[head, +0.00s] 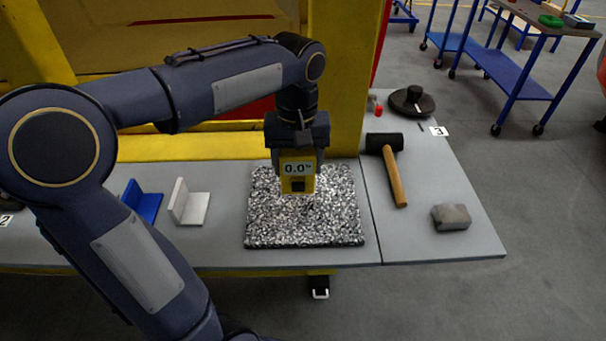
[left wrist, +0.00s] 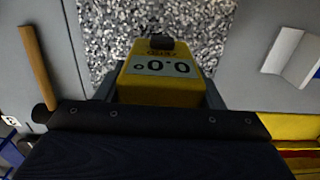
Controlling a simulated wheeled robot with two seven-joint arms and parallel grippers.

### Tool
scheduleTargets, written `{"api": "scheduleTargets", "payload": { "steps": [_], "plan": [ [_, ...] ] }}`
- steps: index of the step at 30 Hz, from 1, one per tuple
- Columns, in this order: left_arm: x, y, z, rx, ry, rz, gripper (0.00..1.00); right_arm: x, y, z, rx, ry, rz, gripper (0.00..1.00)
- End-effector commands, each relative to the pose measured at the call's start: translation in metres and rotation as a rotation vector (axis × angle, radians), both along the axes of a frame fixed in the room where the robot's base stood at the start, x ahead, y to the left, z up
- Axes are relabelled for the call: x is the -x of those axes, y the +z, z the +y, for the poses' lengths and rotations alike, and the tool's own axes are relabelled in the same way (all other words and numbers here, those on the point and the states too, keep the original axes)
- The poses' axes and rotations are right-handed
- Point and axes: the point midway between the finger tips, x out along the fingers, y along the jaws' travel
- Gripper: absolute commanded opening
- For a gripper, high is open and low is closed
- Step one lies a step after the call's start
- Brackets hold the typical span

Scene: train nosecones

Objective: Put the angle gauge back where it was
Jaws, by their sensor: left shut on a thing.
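The angle gauge (head: 298,184) is a yellow box with a display reading 0.0. My left gripper (head: 298,160) points down and is shut on it. In the head view the gauge shows over the far half of a speckled granite plate (head: 290,230); I cannot tell whether it touches the plate. In the left wrist view the gauge (left wrist: 160,80) sits between the fingers, with the plate (left wrist: 110,35) beyond it. My right gripper is not in view.
Left of the plate stand a white angle bracket (head: 193,207) and a blue angle bracket (head: 146,205). To the right lie a mallet (head: 395,180), a grey block (head: 451,217) and a round dark object (head: 411,103).

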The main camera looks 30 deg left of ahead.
Motion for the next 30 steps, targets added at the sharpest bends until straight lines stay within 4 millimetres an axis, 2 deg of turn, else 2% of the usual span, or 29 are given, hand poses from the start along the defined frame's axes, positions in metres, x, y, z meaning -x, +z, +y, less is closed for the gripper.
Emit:
{"api": "scheduleTargets", "payload": {
  "steps": [6, 12, 24, 25, 30],
  "plan": [
    [-0.011, -0.017, -0.007, -0.001, -0.001, 0.004, 0.32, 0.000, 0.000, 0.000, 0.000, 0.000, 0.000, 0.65],
    [-0.010, -0.043, -0.006, -0.001, 0.001, 0.001, 0.32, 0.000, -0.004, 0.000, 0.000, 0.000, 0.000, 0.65],
    [-0.010, -0.048, -0.006, -0.001, 0.000, -0.001, 0.32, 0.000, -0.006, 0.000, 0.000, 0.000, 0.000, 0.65],
    [-0.010, -0.049, -0.006, -0.001, 0.000, 0.001, 0.63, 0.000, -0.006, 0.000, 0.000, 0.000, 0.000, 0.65],
    [-0.010, -0.048, -0.006, -0.001, 0.000, 0.001, 0.83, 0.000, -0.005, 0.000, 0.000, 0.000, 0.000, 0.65]
  ]
}}
